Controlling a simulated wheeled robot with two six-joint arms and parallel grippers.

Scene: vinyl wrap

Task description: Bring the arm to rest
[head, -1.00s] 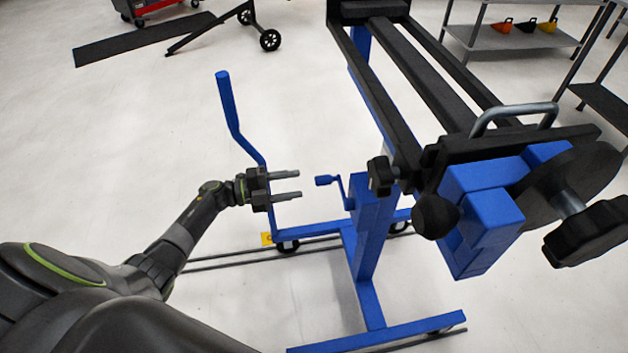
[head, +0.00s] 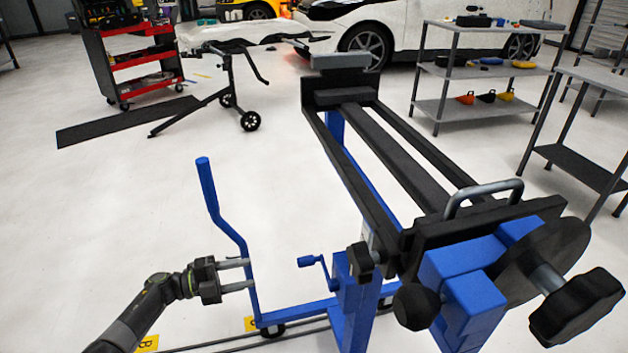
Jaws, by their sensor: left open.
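My left arm comes in from the lower left, and its gripper (head: 249,275) is open with two parallel grey fingers pointing right. Nothing shows between the fingers. The fingertips overlap the blue upright handle bar (head: 224,222) of the stand in the picture; I cannot tell whether they touch it. My right gripper is not in view.
A blue and black wheeled stand (head: 360,190) fills the middle and right, with a small blue crank (head: 308,261). A red and black tool cart (head: 128,55), a black mat (head: 125,121), grey shelves (head: 480,72) and a white car (head: 420,35) stand farther back. White floor is clear at left.

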